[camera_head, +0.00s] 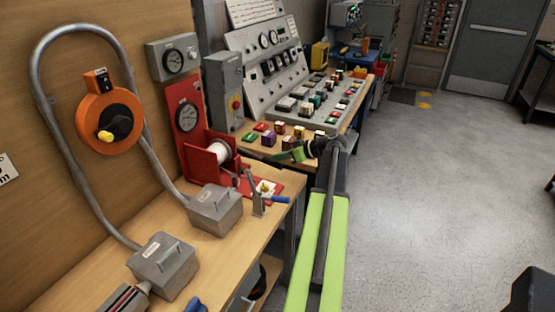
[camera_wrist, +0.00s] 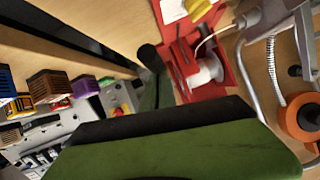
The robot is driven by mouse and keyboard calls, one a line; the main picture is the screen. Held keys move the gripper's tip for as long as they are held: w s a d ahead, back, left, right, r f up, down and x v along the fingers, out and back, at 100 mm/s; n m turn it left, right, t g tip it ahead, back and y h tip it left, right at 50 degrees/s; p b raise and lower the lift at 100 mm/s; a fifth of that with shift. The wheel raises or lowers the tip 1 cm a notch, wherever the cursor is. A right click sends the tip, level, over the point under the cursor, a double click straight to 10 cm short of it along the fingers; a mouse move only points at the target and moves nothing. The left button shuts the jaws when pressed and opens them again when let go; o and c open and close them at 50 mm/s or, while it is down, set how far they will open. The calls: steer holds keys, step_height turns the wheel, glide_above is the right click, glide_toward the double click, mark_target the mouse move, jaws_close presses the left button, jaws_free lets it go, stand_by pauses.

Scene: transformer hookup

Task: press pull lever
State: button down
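The pull lever (camera_head: 258,195) is a small grey metal mechanism near the front edge of the wooden bench. Its blue handle (camera_head: 280,199) points right, roughly level, in the head view. I cannot clearly make the lever out in the wrist view. My gripper (camera_head: 283,156) is above and behind the lever, near the right edge of the benches, pointing left. It is apart from the lever. In the wrist view a large green finger with a dark pad (camera_wrist: 165,120) fills the lower middle; the spacing of the fingertips is unclear. I see nothing held.
A red stand with a white spool (camera_head: 218,152) is behind the lever; it also shows in the wrist view (camera_wrist: 208,72). Grey boxes (camera_head: 214,208) stand left of the lever. A control console (camera_head: 318,98) and loose coloured blocks (camera_head: 268,138) lie beyond. The floor (camera_head: 430,190) at right is clear.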

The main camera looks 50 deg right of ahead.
steer(key=shift+s+f+b, duration=0.25)
steer(key=shift+f+b, duration=0.2)
steer(key=shift+f, duration=0.15)
steer(key=shift+s+f+b, duration=0.2)
steer(key=shift+f+b, duration=0.2)
steer(key=shift+f, duration=0.15)
steer(key=shift+r, duration=0.1)
steer(key=shift+t, duration=0.3)
steer(key=r+p, duration=0.5)
steer(key=r, duration=0.1)
steer(key=shift+w+d+r+p, duration=0.2)
steer(key=shift+d+p, duration=0.15)
steer(key=shift+p, duration=0.05)
steer(key=s+d, duration=0.2)
steer(key=s, duration=0.7)
steer(key=shift+s+d, duration=0.4)
steer(key=shift+f, duration=0.15)
